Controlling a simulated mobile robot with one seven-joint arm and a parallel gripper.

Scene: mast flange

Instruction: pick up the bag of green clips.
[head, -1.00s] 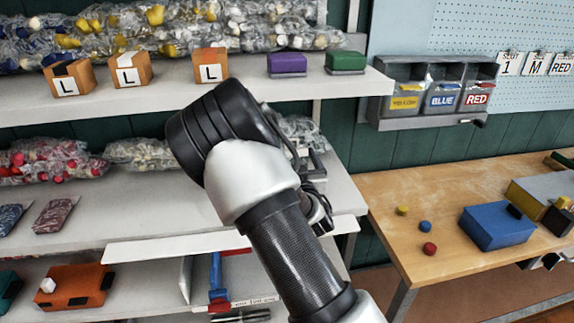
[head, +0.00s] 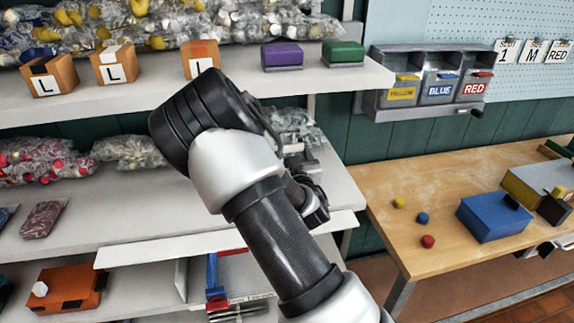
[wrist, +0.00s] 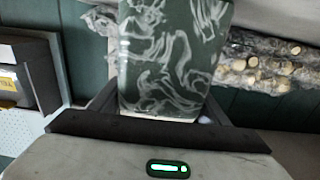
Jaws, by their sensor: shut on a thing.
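The bag of green clips (wrist: 168,55) is a dark green, glossy packet with pale swirling glints, large at the top centre of the wrist view. My gripper (wrist: 165,105) is shut on it, with the dark fingers at its left and right sides. The bag's lower end is near the gripper's palm. The clips inside cannot be made out. In the head view my arm hides the gripper and the bag.
Shelves at left hold clear bags, cartons marked L, a purple box (head: 282,56) and a green box (head: 343,53). Labelled bins (head: 430,85) hang on the wall. A wooden table (head: 385,240) at right bears a blue box (head: 494,217) and small coloured pieces.

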